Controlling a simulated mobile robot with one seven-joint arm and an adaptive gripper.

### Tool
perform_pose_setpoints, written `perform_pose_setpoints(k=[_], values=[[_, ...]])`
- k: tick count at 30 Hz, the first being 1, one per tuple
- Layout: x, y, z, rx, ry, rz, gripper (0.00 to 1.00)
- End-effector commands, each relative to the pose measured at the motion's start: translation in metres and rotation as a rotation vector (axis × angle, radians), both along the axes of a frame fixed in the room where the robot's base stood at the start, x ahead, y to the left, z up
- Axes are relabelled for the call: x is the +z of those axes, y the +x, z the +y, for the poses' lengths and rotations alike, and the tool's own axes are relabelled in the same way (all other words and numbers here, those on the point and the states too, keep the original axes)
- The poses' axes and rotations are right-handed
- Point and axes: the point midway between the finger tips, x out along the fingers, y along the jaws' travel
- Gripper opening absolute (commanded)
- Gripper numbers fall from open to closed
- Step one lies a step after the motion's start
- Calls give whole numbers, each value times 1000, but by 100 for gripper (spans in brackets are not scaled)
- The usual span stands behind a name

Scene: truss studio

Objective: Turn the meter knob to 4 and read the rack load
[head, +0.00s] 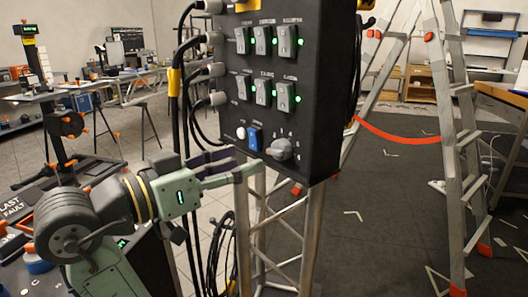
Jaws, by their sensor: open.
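The knob (280,149) is a grey rotary knob low on the front of a black control box (315,100). Small marks surround it, too small to read, so its setting cannot be told. My gripper (247,162) is open and empty, just left of and slightly below the knob, its fingers pointing right toward the box. The fingertips appear apart from the knob. No load figure is legible on the box. A small green-lit display (29,29) stands on a post at the far left, its text too small to read.
Black cables (187,110) hang left of the box. A metal truss (310,235) supports it. A stepladder (455,150) stands right, with open floor between.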

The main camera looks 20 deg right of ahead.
Motion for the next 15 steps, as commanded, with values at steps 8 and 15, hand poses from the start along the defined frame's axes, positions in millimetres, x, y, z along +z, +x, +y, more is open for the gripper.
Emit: perform_pose_setpoints(k=[8,15], values=[[2,18,-50,-2,-2,1,52],[1,28,-72,2,-3,1,52]])
